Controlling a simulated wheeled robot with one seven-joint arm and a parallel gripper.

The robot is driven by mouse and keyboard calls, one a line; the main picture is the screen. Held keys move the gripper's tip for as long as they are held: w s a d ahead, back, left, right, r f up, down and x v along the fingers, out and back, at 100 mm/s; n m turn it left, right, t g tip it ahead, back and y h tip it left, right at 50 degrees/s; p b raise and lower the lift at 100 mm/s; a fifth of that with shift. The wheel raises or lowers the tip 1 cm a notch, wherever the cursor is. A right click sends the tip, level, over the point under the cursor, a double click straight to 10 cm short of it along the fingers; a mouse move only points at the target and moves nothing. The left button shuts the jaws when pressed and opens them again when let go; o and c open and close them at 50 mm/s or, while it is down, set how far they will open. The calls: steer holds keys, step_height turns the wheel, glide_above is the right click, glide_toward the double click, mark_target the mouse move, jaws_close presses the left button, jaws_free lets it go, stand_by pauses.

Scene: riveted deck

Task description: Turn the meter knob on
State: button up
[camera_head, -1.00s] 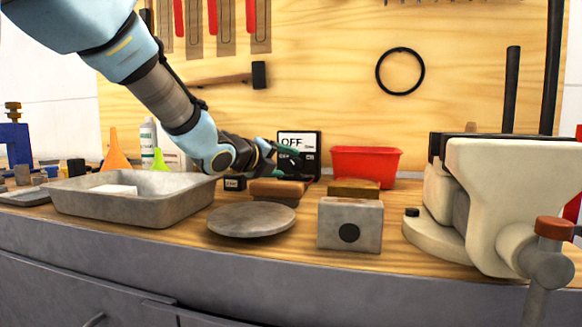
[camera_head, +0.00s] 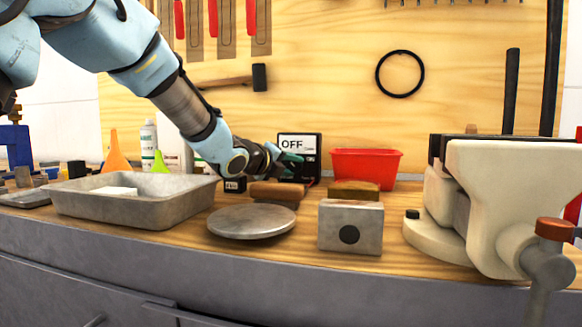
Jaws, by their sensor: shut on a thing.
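The meter (camera_head: 312,143) is a small black box with a white display reading "OFF". It stands upright at the back of the bench, left of the red bin. My gripper (camera_head: 290,163) reaches in from the left and its tip is at the meter's front face, below the display. The gripper is shut on the meter's knob, which the fingers hide. The knob's exact angle cannot be seen.
A metal tray (camera_head: 130,208) lies left of the gripper. A round grey disc (camera_head: 251,221), a metal block (camera_head: 350,228) and brown blocks (camera_head: 353,188) are in front. The red bin (camera_head: 365,165) is right of the meter. A large vise (camera_head: 500,190) fills the right side.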

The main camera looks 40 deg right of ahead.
jaws_close()
steer(key=shift+f+b, duration=0.1)
steer(key=shift+b, duration=0.2)
steer(key=m+y+b, duration=0.1)
steer(key=m+b, duration=0.1)
steer(key=b, duration=0.1)
steer(key=shift+s+m+t+b, duration=0.1)
steer(key=shift+m+t+b, duration=0.25)
steer(key=shift+m+t, duration=0.05)
steer(key=shift+s+d+m+t+y+b, duration=0.1)
steer(key=shift+m+t+y+b, duration=0.55)
steer(key=shift+m+b, duration=0.6)
steer(key=m, duration=0.1)
steer(key=m+t+y, duration=0.1)
steer(key=m+t+b, duration=0.1)
steer(key=shift+s+d+r+m+y, duration=0.1)
steer(key=shift+s+r+m+y, duration=0.05)
steer(key=shift+r+m+y, duration=0.15)
steer(key=shift+s+d+f+m+t+y, duration=0.1)
steer(key=shift+m+t+y, duration=0.25)
steer(key=shift+m+t, duration=0.4)
steer(key=shift+f+m+t+y, duration=0.1)
steer(key=shift+m+t+y, duration=0.25)
steer(key=shift+m, duration=0.55)
